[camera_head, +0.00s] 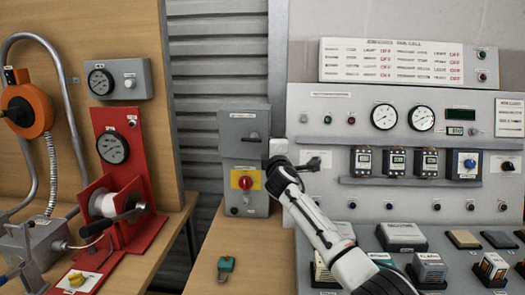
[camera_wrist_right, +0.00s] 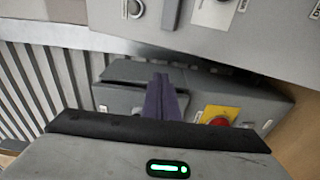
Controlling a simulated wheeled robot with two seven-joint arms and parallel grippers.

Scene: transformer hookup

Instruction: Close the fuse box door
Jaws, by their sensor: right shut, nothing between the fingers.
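The grey fuse box (camera_head: 243,125) is mounted upright at the centre, with a dark handle on its front. Its door looks flat against the box, but I cannot tell whether it is fully flush. A yellow plate with a red knob (camera_head: 245,182) is on the grey unit below. My right gripper (camera_head: 272,163) is at the lower right edge of the box. In the right wrist view its dark fingers (camera_wrist_right: 163,97) are shut and empty, in front of the grey box (camera_wrist_right: 128,72). Contact is unclear. My left gripper is out of view.
A control panel with gauges (camera_head: 402,118) stands to the right, above a sloped console (camera_head: 450,235). A green padlock (camera_head: 225,266) lies on the wooden bench (camera_head: 215,245). A red winch stand (camera_head: 120,165) is at left. Bench space below the box is mostly free.

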